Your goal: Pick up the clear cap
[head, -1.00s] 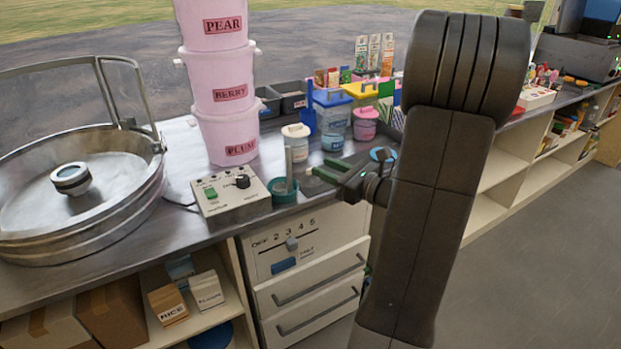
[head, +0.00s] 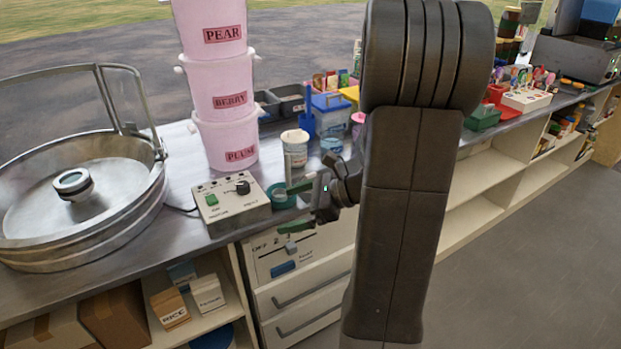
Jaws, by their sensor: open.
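I cannot make out a clear cap for certain in the head view. My gripper (head: 298,208) is open, with its green fingers pointing left, one above the other in the picture. It is at the counter's front edge, beside a teal ring-shaped holder (head: 277,197), and nothing shows between its fingers. I cannot tell whether the fingers touch the holder. My arm hides much of the counter to the right of the gripper.
A grey control box (head: 232,205) stands left of the gripper, and pink tubs (head: 226,142) are stacked behind it. A jar with a cream lid (head: 295,148) and a blue-lidded container (head: 331,112) stand behind the gripper. Drawers (head: 300,290) are below.

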